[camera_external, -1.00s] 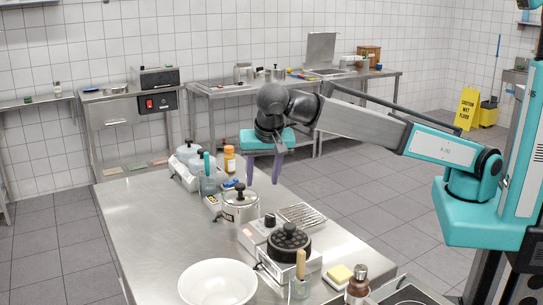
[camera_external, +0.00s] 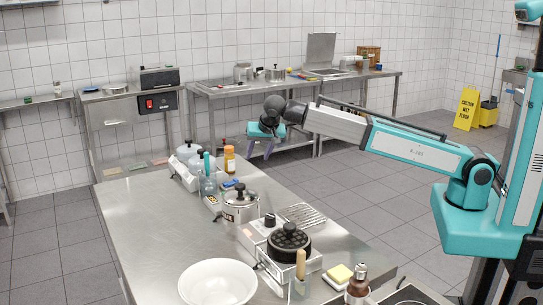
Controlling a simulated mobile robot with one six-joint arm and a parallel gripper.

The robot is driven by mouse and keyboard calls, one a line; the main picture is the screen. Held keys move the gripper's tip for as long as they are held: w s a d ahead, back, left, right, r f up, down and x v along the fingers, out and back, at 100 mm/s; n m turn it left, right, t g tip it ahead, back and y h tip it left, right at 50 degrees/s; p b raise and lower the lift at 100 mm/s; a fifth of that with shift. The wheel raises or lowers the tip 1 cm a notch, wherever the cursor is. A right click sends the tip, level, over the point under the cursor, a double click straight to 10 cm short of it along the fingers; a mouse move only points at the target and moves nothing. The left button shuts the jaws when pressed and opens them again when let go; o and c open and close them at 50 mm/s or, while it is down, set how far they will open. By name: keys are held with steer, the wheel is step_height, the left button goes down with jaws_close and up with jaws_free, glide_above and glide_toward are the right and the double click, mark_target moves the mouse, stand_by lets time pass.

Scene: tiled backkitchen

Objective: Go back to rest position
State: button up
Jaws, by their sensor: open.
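My gripper (camera_external: 262,155) hangs at the end of my outstretched arm, beyond the right edge of the steel table (camera_external: 145,235) in the picture. Its two purple fingers point down and stand apart, with nothing between them. The arm reaches in from the right, nearly level and sloping slightly up towards the wrist.
On the table stand a lidded steel pot (camera_external: 240,207), a black pan (camera_external: 289,243) on a hot plate, a white bowl (camera_external: 217,283), an orange-capped bottle (camera_external: 229,159) and a brown bottle (camera_external: 357,285). A yellow wet-floor sign (camera_external: 466,109) stands behind. The table's left part is clear.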

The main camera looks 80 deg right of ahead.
steer(key=s+d+f+n, duration=0.1)
steer(key=d+f, duration=0.3)
steer(key=d, duration=0.2)
steer(key=s+d+f, duration=0.2)
steer(key=d+f, duration=0.2)
steer(key=d, duration=0.2)
steer(key=s+a+f+n+g, duration=0.1)
steer(key=s+f, duration=0.1)
steer(key=f, duration=0.3)
steer(key=s+f+n+y, duration=0.1)
steer(key=s+f, duration=0.1)
steer(key=f, duration=0.3)
steer(key=s+a+f+n+g, duration=0.1)
steer(key=s+f, duration=0.2)
steer(key=f, duration=0.3)
steer(key=s+a+f+n+g+y+p, duration=0.1)
steer(key=s+a+f+n+g, duration=0.2)
steer(key=s+f, duration=0.55)
steer(key=s+a+f+n+g+y+p, duration=0.1)
steer(key=s+a+f+n, duration=0.1)
steer(key=s+f, duration=0.4)
steer(key=s+a+f+n+g+y+p, duration=0.1)
steer(key=s+a+f, duration=0.4)
steer(key=s, duration=1)
steer(key=s+a+f+n+g+y, duration=0.1)
steer(key=s+a+f+n+g, duration=0.2)
steer(key=s+f, duration=0.5)
steer(key=s, duration=0.3)
steer(key=shift+a+p, duration=0.4)
